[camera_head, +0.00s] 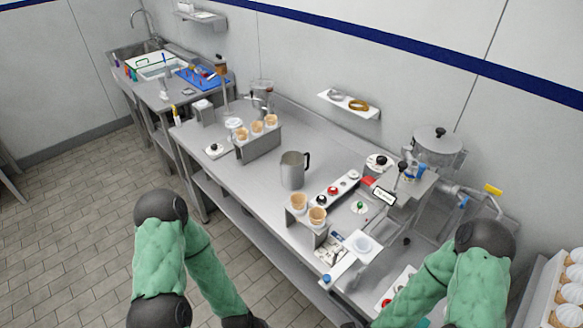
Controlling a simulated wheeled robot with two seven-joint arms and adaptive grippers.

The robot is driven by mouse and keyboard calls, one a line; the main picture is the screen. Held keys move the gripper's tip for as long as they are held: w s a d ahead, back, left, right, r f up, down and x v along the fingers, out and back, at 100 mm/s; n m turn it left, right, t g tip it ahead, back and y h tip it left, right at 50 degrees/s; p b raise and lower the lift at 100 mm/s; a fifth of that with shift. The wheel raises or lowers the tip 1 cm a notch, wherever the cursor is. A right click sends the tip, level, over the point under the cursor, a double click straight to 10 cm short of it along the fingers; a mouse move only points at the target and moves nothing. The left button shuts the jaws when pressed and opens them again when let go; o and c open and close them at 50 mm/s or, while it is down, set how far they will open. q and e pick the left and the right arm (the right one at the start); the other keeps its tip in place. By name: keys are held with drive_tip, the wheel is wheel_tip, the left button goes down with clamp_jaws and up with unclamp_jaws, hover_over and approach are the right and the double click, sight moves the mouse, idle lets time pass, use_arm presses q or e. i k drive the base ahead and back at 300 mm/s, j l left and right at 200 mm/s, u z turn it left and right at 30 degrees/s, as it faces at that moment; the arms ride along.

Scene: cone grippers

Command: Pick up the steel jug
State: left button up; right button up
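The steel jug (292,171) stands upright on the steel worktop (215,165), near the middle of the head view. It is a plain grey cylinder with an open top, and its black handle (307,161) points to the right. Nothing touches the jug. My two green-sleeved arms come in at the lower left and lower right. Both run down out of the bottom of the picture, well short of the jug. Neither gripper's fingers can be seen.
A steel holder with several cones (258,148) stands behind and left of the jug. A smaller holder with two cones (306,230) stands in front. A panel with coloured knobs (333,191) lies to the right. The worktop left of the jug is clear.

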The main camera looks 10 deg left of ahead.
sight(293, 162)
drive_tip(key=i+j, duration=0.15)
drive_tip(key=j, duration=0.25)
drive_tip(key=i+j+z, duration=0.1)
drive_tip(key=j, duration=0.25)
drive_tip(key=i+j, duration=0.15)
drive_tip(key=j, duration=0.25)
